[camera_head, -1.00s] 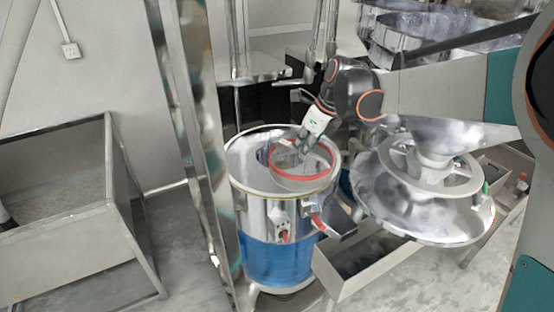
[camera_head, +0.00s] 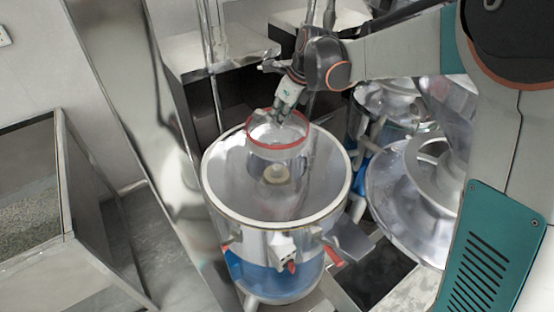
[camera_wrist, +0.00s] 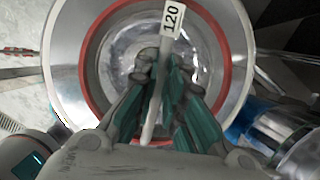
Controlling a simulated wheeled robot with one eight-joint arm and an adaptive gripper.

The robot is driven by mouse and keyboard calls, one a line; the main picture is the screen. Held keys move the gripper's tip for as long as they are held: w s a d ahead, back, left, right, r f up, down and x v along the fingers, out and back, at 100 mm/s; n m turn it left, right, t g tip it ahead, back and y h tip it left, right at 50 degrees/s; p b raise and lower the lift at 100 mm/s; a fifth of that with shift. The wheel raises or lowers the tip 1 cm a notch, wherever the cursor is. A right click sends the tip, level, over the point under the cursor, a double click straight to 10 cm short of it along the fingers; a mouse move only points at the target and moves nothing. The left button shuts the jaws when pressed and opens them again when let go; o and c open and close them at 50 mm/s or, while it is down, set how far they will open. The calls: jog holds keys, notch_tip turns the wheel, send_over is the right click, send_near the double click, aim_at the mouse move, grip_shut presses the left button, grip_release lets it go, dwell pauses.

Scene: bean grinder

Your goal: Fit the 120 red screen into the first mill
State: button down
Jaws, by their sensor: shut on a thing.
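The red screen (camera_head: 262,147) is a short clear-looking cylinder with a red ring at its top. In the wrist view, a white label reading 120 (camera_wrist: 172,18) and the red ring (camera_wrist: 235,50) show. My gripper (camera_head: 281,116) is shut on the pale bar across the screen, seen between the fingers (camera_wrist: 160,75). The first mill (camera_head: 222,190) is a round metal drum with a wide open top and a blue lower part. The screen hangs over the rear part of this opening. The mill's central knob (camera_head: 275,174) shows below it, uncovered. The screen's exact height above the mill is unclear.
A round metal lid-like part with a ring (camera_head: 390,200) is at the right, by other machinery. A metal post (camera_head: 130,80) stands left of the mill. A bin of grains (camera_head: 30,200) is at the far left. Red-tipped fittings (camera_head: 333,255) project from the mill's front.

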notch_tip(320, 180, down, 16)
jog(key=shift+w+r+b, duration=0.1)
jog(key=shift+b, duration=1)
jog(key=c, duration=1.7)
grip_release()
jog(key=shift+r, duration=0.15)
